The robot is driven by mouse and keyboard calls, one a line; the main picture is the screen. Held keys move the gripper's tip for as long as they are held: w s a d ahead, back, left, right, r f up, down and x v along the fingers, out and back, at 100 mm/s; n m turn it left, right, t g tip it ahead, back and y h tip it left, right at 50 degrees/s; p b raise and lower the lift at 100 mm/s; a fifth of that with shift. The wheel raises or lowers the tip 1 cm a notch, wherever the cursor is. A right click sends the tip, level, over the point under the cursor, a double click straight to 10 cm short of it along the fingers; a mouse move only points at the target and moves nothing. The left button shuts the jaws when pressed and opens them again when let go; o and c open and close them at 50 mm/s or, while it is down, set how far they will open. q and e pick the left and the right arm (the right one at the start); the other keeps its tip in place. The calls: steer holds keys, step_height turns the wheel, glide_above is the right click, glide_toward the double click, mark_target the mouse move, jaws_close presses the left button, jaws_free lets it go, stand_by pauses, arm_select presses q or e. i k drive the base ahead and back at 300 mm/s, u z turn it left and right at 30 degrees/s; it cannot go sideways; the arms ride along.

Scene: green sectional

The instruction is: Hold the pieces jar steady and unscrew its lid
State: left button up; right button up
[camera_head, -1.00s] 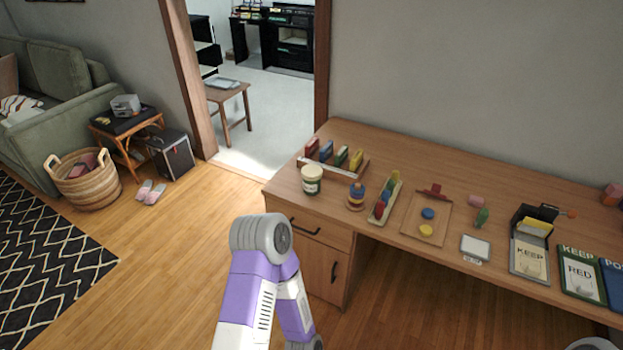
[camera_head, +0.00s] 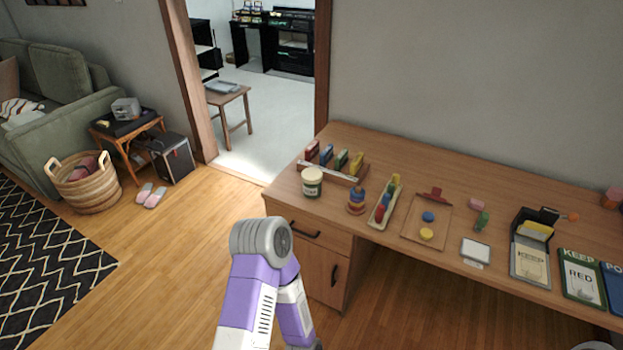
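The pieces jar (camera_head: 312,188) is a small dark green jar with a cream label. It stands upright near the left front corner of the wooden desk (camera_head: 460,189), and its cream lid (camera_head: 312,174) sits on top. A purple and white arm link of mine rises at the bottom centre, in front of the desk and below the jar, apart from it. Neither gripper's fingers show in this view. A small grey part of mine is at the bottom right corner.
Behind the jar is a rack of coloured blocks (camera_head: 341,160). To its right are a stacked ring toy (camera_head: 357,200), a tray of coloured pieces (camera_head: 384,203) and a clipboard (camera_head: 426,222).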

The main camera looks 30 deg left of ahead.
mark_target(310, 192)
steer(key=u, duration=2.15)
steer(key=i, duration=3.55)
steer(key=z, duration=2.7)
